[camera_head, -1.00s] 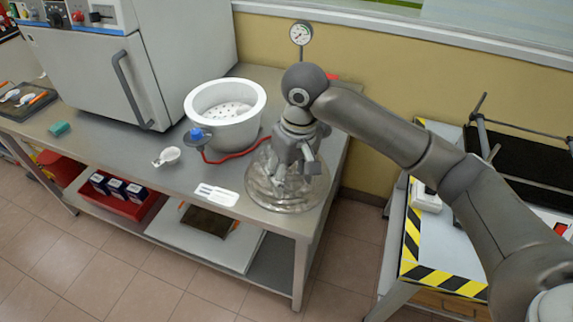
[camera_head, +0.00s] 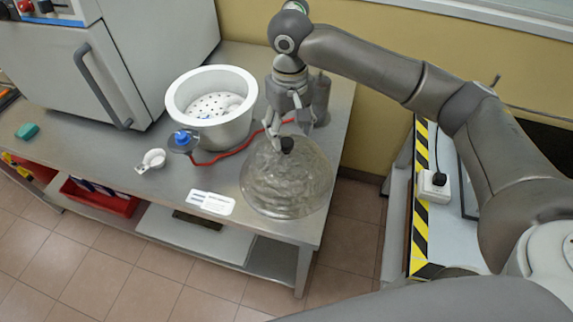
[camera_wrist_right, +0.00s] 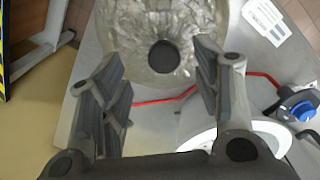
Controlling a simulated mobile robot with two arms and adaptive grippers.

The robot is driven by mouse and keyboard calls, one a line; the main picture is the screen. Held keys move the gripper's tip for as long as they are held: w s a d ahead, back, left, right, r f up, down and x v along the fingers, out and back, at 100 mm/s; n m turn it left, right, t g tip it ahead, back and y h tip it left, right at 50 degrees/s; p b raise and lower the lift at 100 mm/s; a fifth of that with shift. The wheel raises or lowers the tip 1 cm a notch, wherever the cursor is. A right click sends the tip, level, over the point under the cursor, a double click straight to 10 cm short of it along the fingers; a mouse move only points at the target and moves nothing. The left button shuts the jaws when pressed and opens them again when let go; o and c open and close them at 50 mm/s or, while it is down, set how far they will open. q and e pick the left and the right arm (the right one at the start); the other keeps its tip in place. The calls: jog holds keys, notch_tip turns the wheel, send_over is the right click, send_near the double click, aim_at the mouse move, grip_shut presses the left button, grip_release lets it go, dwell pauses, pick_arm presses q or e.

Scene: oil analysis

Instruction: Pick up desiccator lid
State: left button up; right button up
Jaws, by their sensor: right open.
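The desiccator lid (camera_head: 287,182) is a clear glass dome with a black knob (camera_head: 287,144), resting on the metal bench near its right end. In the right wrist view the lid (camera_wrist_right: 130,25) and its black knob (camera_wrist_right: 163,57) lie just ahead of the fingers, between their lines. My right gripper (camera_head: 284,118) is open and empty, just behind the knob in the head view; it also shows in the right wrist view (camera_wrist_right: 160,80). The white desiccator base (camera_head: 185,110) stands open to the left, with a perforated plate inside. My left gripper does not show.
A blue-knobbed valve (camera_head: 182,141) with a red hose (camera_head: 215,158) lies by the base. A small white dish (camera_head: 153,159) and a label card (camera_head: 211,203) lie on the bench. A grey oven (camera_head: 120,60) stands at the left. A striped-edge table (camera_head: 418,215) is at right.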

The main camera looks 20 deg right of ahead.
aim_at(286, 142)
jog(key=shift+w+f, duration=0.1)
jog(key=shift+f, duration=0.25)
jog(key=f, duration=0.2)
jog(key=f+p, duration=0.1)
jog(key=f, duration=0.2)
jog(key=shift+w+a, duration=0.1)
jog(key=shift+a, duration=0.1)
jog(key=shift+f, duration=0.1)
jog(key=shift+c, duration=0.3)
jog(key=c, duration=1.2)
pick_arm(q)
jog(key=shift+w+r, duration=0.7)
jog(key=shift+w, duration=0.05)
pick_arm(e)
grip_shut()
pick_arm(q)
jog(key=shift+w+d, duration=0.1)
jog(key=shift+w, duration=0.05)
